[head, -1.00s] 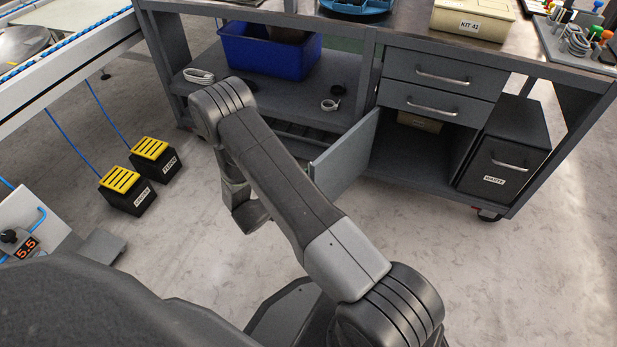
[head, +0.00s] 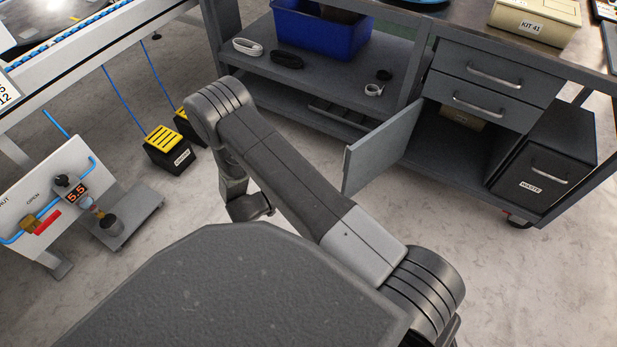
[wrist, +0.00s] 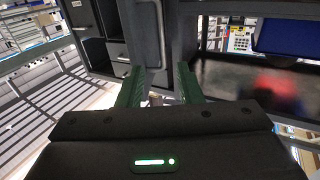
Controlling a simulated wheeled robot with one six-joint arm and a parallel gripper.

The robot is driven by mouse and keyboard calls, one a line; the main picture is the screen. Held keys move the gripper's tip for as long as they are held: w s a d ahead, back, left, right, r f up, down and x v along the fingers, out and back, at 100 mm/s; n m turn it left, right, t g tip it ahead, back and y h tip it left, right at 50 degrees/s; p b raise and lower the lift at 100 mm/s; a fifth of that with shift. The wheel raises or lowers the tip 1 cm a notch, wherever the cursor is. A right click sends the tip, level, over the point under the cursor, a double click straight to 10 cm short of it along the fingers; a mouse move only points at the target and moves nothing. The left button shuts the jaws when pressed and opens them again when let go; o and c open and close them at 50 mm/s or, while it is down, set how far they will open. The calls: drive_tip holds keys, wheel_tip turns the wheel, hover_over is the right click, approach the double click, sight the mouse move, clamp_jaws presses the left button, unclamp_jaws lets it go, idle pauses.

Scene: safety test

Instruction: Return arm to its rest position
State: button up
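My arm (head: 285,180) is folded, its elbow up in front of the cart, in the head view. My gripper (head: 250,205) hangs low below the elbow, over the bare floor; its fingers are hard to make out there. In the wrist view, the two green fingers of my gripper (wrist: 158,85) stand apart with a clear gap. I see nothing held between them. Beyond the fingers are the cart's grey drawers (wrist: 118,52) and an upright grey panel.
A grey cart with an open door (head: 380,150) stands ahead and right. It bears a blue bin (head: 320,32), a waste box (head: 545,165) and a KIT 41 box (head: 535,22). Left are yellow-topped black blocks (head: 168,148) and a valve panel (head: 50,205) reading 5.5.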

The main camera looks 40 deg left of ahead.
drive_tip(key=b+x, duration=0.3)
drive_tip(key=x, duration=1)
drive_tip(key=shift+w, duration=0.25)
drive_tip(key=shift+d, duration=0.1)
